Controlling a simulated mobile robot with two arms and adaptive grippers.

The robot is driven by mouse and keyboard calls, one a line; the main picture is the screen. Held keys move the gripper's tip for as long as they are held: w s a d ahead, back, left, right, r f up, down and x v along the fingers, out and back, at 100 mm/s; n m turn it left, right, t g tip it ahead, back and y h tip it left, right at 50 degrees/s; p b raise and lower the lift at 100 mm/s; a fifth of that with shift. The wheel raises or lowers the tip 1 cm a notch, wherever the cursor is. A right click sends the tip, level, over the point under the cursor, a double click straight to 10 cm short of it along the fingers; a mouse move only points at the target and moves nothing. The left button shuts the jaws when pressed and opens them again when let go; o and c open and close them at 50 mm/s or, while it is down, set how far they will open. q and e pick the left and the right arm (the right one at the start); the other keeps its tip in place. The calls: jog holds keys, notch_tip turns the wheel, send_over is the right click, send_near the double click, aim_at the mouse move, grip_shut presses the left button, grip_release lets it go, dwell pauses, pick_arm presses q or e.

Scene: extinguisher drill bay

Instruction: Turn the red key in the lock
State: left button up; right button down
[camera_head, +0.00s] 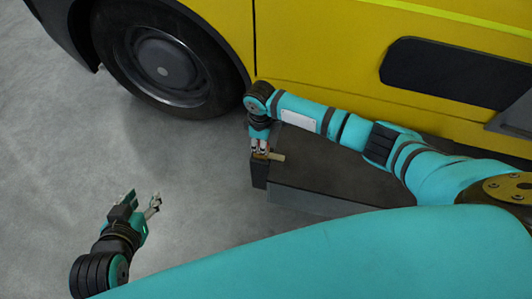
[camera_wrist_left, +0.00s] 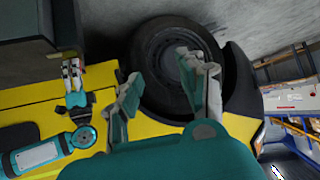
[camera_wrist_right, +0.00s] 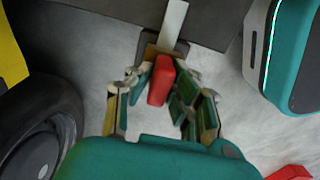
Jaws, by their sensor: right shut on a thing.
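The red key (camera_wrist_right: 160,82) shows in the right wrist view between the fingers of my right gripper (camera_wrist_right: 158,98), which is shut on it. The key stands against a small brass-coloured lock (camera_wrist_right: 152,51) with a pale flat bar (camera_wrist_right: 173,24) beyond it. In the head view my right gripper (camera_head: 261,150) points down at the end of the dark box (camera_head: 325,165), and the pale bar (camera_head: 277,157) sticks out to its right. The fingers largely hide the key there. My left gripper (camera_head: 140,205) is open and empty over the floor, away from the box.
A yellow vehicle (camera_head: 330,55) with a black wheel (camera_head: 160,65) stands behind the box, close to my right arm. Grey floor (camera_head: 60,150) is clear around my left gripper. A red piece (camera_wrist_right: 290,173) shows at the lower right of the right wrist view.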

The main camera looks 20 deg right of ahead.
pick_arm(q)
jog(key=shift+s+f, duration=0.15)
dwell(0.3)
pick_arm(e)
jog(key=shift+n+p, duration=0.3)
jog(key=shift+n, duration=0.7)
pick_arm(q)
jog(key=shift+s+a+f+g, duration=0.2)
jog(key=shift+s+f+g, duration=0.25)
jog(key=shift+s, duration=0.15)
jog(key=shift+s+a+f+g, duration=0.2)
jog(key=shift+s+f+g, duration=0.1)
jog(key=shift+s+g, duration=0.2)
jog(key=shift+s, duration=0.1)
pick_arm(e)
jog(key=shift+n, duration=0.3)
